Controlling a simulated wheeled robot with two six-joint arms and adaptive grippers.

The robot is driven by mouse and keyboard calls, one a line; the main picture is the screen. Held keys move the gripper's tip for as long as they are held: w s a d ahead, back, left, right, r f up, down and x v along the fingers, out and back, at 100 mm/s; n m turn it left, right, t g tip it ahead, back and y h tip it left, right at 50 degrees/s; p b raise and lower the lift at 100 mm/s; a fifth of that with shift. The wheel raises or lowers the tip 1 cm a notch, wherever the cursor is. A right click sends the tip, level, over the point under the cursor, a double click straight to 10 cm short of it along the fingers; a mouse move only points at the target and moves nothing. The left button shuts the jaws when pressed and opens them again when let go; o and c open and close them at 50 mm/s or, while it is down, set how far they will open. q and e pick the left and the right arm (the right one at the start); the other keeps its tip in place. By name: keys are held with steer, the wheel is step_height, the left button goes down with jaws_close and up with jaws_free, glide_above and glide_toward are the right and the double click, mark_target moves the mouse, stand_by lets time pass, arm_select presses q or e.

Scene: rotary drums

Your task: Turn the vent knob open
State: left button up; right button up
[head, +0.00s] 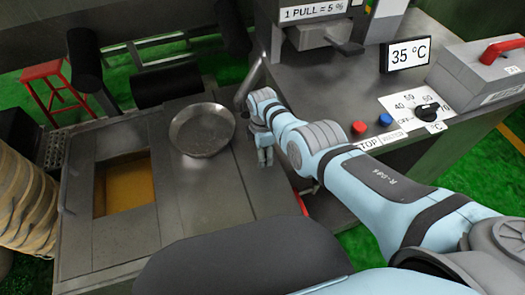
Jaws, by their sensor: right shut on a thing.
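My right gripper (265,157) points down at the grey metal top (210,205) of the low machine, just right of the round metal pan. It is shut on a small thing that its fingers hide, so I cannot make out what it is. No knob marked as a vent shows clearly. The black knob (427,112) that I can see sits on a white dial plate marked in °C, on the bench at the right, well away from the gripper. My left gripper is not in view.
The round pan (202,130) stands beside a square opening (127,185) with a yellow-brown inside. Red (359,128) and blue (385,120) buttons, a 35 °C display (408,55) and a grey box (480,75) are on the bench. A red stool (55,90) stands back left.

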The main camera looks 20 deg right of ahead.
steer(key=shift+n, duration=0.5)
steer(key=o, duration=1.2)
steer(key=shift+c, duration=0.2)
